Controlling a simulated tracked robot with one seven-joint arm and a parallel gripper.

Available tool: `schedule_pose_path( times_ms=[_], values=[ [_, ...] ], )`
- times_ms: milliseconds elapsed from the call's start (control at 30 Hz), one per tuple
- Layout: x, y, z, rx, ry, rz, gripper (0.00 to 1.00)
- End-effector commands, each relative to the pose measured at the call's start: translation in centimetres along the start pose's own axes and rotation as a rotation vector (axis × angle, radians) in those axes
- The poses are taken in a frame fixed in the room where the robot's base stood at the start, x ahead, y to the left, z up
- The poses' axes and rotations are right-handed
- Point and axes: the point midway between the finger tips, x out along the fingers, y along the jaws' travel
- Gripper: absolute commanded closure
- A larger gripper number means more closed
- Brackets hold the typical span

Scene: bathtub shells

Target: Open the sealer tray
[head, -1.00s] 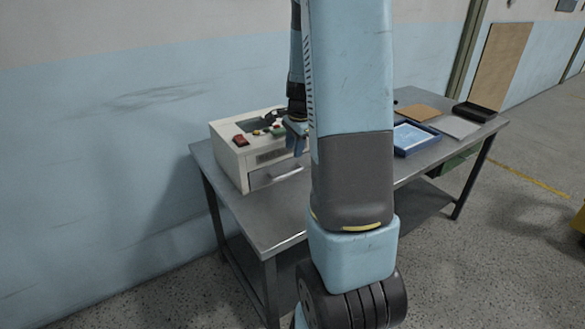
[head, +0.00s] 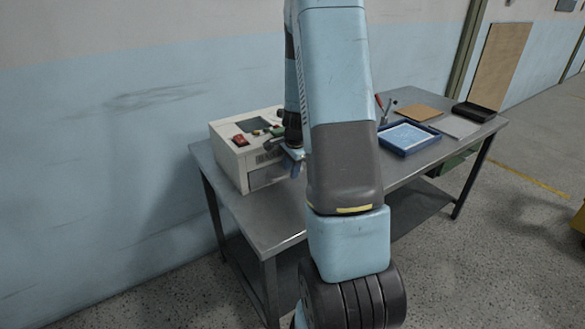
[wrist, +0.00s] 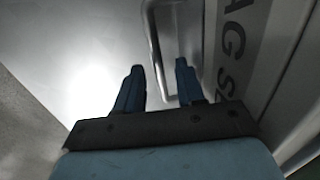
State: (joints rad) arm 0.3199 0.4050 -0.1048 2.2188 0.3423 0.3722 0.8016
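The sealer (head: 228,160) is a cream box with a dark screen and a red switch on its sloped top, standing on the left part of the metal bench. Its tray front (head: 262,178) is low on the face toward the bench's front and looks flush with it; my arm partly hides it. My gripper (head: 292,158) is close in front of that face. In the wrist view, the two blue fingers (wrist: 160,68) are apart. The tray's metal handle (wrist: 154,45) appears between and beyond the fingertips; I cannot tell whether they touch it.
The metal bench (head: 255,222) is bare in front of the sealer. To the right lie a blue tray (head: 408,138), a red-handled tool (head: 381,108), a brown sheet (head: 418,112), a grey sheet (head: 455,126) and a black tray (head: 474,111). A wall stands behind.

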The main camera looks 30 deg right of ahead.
Motion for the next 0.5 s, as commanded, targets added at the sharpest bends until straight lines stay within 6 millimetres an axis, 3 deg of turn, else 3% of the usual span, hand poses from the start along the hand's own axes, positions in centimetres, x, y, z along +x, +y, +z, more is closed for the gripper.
schedule_pose_path(
  times_ms=[433, 500],
  values=[
    [-0.04, -0.03, 0.04, -0.001, 0.000, 0.000, 1.00],
    [-0.04, -0.05, 0.05, -0.001, 0.000, -0.001, 1.00]
  ],
)
